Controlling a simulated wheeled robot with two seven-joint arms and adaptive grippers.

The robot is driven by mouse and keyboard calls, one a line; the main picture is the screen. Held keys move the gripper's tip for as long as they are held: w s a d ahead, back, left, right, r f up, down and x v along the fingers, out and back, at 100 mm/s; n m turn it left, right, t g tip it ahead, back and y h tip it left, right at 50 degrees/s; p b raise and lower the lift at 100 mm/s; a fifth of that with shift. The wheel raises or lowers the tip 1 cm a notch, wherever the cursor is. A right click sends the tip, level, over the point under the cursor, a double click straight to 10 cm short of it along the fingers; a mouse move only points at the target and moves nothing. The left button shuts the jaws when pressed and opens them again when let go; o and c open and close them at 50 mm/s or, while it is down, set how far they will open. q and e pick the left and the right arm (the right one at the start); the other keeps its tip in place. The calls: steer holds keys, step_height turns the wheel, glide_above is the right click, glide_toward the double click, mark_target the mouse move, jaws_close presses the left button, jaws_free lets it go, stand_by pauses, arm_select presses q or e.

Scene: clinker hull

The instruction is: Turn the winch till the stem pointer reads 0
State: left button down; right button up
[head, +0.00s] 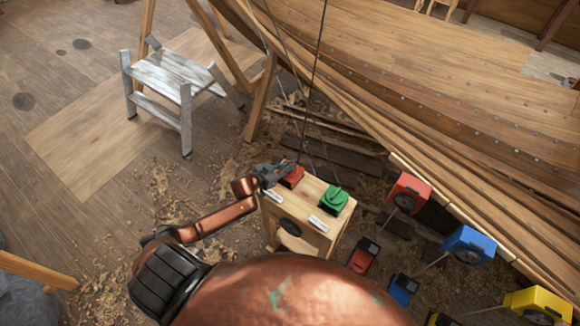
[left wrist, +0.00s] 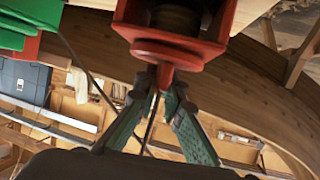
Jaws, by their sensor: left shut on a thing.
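The red winch (head: 292,177) sits on the top of a wooden stand (head: 308,238), beside a green winch (head: 334,199). My left gripper (head: 270,174) is at the left side of the red winch. In the left wrist view, the red winch (left wrist: 172,45) fills the top, and my left gripper's green fingers (left wrist: 166,88) are shut on its red handle (left wrist: 165,74). The green winch is partly in view there at top left (left wrist: 25,22). I cannot make out the stem pointer or its reading. My right gripper is not in view.
The planked hull (head: 420,110) rises behind and right of the stand. Red (head: 408,193), blue (head: 469,244) and yellow (head: 538,306) boxes with rods stand at right. A grey step stool (head: 170,85) stands at upper left. Shavings litter the floor.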

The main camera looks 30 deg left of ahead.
arm_select(q)
steer(key=shift+a+m+g+h+b, duration=0.2)
steer(key=shift+m+g+h+b, duration=0.2)
steer(key=shift+m+h, duration=0.3)
steer(key=m+g+h+b, duration=0.2)
steer(key=b, duration=0.2)
steer(key=m+g+h+b, duration=0.2)
steer(key=m+b, duration=0.1)
steer(key=b, duration=0.1)
steer(key=m+g+h+b, duration=0.1)
steer(key=m+h+b, duration=0.1)
steer(key=b, duration=0.2)
steer(key=shift+d+f+g+b, duration=0.1)
steer(key=shift+f+g+b, duration=0.25)
steer(key=shift+g, duration=0.05)
steer(key=shift+r+m+g+h+b, duration=0.15)
steer(key=shift+m+g+h+b, duration=0.25)
steer(key=shift+m+b, duration=0.25)
steer(key=shift+d+r, duration=0.1)
steer(key=c, duration=2)
jaws_free()
steer(key=shift+c, duration=0.2)
steer(key=shift+r, duration=0.1)
steer(key=v, duration=1.2)
